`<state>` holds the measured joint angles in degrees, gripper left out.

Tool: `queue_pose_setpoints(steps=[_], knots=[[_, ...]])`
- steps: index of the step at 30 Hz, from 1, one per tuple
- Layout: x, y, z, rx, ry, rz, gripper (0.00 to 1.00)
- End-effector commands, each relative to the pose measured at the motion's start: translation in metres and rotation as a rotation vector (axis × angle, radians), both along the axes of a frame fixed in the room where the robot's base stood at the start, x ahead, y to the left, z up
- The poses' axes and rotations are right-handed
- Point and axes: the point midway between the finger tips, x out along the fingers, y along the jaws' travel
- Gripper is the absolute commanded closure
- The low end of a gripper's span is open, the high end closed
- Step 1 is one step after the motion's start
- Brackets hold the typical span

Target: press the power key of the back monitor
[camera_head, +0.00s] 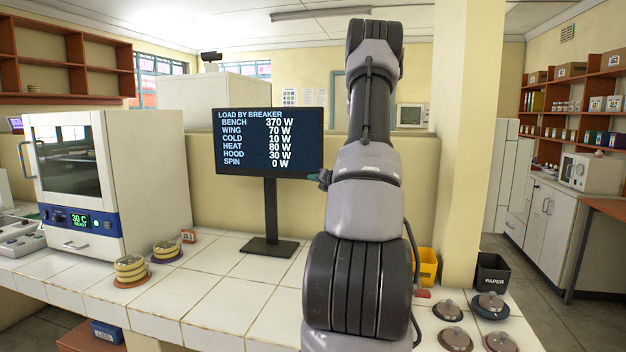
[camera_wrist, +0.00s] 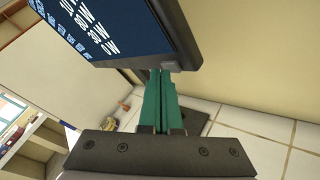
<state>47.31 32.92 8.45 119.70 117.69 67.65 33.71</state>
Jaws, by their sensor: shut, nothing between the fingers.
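The back monitor (camera_head: 268,143) stands on the tiled bench on a black stand, its screen lit with a list of breaker loads. In the wrist view the monitor (camera_wrist: 120,28) is tilted across the top. A small grey block, which looks like the power key (camera_wrist: 171,66), sits at the monitor's lower edge near its corner. My gripper (camera_wrist: 165,76) is shut and empty, its teal fingertips right by this block; I cannot tell whether they touch. In the head view my gripper (camera_head: 323,178) shows only in part at the monitor's lower right corner; my arm hides the rest.
A white incubator (camera_head: 150,190) stands left on the bench. Stacked yellow dishes (camera_head: 130,268) sit before it. A yellow bin (camera_head: 427,266), a black paper bin (camera_head: 492,272) and several round lidded items (camera_head: 449,310) are at right. The tiles before the monitor stand are clear.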

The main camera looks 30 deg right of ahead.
Motion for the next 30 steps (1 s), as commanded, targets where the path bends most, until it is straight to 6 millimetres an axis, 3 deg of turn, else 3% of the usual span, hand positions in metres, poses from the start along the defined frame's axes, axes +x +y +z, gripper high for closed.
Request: queue_pose_setpoints(steps=[19, 30], knots=[[0.002, -0.003, 0.000, 0.000, 0.000, 0.000, 1.00], [-0.007, 0.009, 0.000, 0.001, 0.001, 0.000, 1.00]])
